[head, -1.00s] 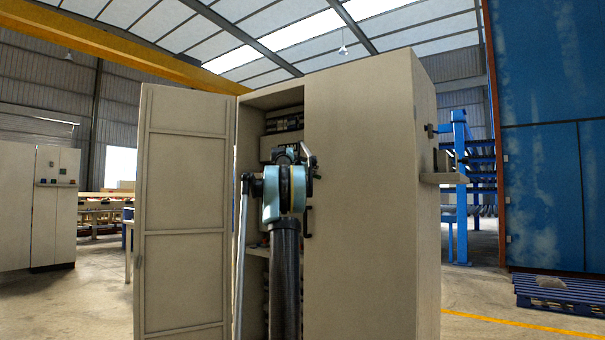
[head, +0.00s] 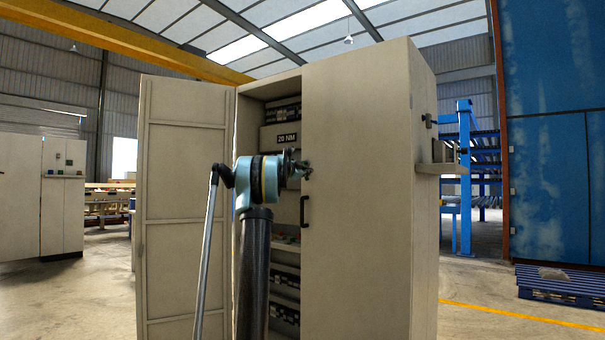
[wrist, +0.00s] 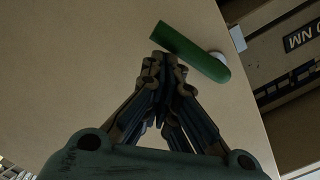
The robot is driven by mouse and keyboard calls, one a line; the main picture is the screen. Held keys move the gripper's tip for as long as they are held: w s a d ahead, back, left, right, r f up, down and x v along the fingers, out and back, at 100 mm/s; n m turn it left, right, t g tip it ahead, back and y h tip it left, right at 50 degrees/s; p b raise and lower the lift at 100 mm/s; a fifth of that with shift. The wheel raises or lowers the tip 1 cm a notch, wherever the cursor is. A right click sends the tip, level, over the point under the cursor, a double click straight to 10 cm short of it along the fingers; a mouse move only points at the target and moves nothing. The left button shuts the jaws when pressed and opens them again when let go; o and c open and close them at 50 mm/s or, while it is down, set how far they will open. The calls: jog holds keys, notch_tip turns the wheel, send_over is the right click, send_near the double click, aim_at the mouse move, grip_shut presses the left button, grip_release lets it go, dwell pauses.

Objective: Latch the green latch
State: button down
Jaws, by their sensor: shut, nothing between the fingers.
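The green latch (wrist: 188,50) is a rounded bar with a pale round piece by its one end. In the wrist view it lies slanted on the beige door face near the door's edge. In the head view I cannot make it out; my arm and gripper cover that area. My gripper (wrist: 163,60) is shut and empty, with its fingertips right beside the latch's side; I cannot tell if they touch. In the head view my gripper (head: 304,166) is in front of the closed right door (head: 357,190), near its left edge.
The cabinet's left door (head: 185,210) stands open. Inside are shelves and a box labelled 20 NM (head: 287,138). A black handle (head: 304,211) is on the right door below my gripper. A small shelf (head: 441,168) juts from the cabinet's right side.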

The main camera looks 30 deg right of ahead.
jog(key=shift+w+a+f, duration=0.25)
jog(key=shift+w+f, duration=0.2)
jog(key=shift+w, duration=0.05)
jog(key=shift+w+a+f, duration=0.2)
jog(key=shift+w+f, duration=0.25)
jog(key=shift+w, duration=0.05)
jog(key=s+a, duration=0.8)
jog(key=s+a+f+n+g+y, duration=0.2)
jog(key=s+a+f+n+y, duration=0.15)
jog(key=s+a+f, duration=0.95)
jog(key=s+a+f+n+g+y, duration=0.1)
jog(key=s+a+f+n+y, duration=0.3)
jog(key=s+a+f, duration=0.7)
jog(key=s+a+f+n+g+y, duration=0.1)
jog(key=s+a+f+n+y, duration=0.3)
jog(key=s+a+f+n, duration=0.4)
jog(key=s+a+f+n+g+y, duration=0.1)
jog(key=s+a+f+n+y, duration=0.3)
jog(key=s+a+f, duration=1)
jog(key=s+f+n, duration=0.3)
jog(key=s+f, duration=0.3)
jog(key=f, duration=0.2)
jog(key=shift+s+f+g, duration=0.15)
jog(key=shift+f+g, duration=0.15)
jog(key=shift+f, duration=0.1)
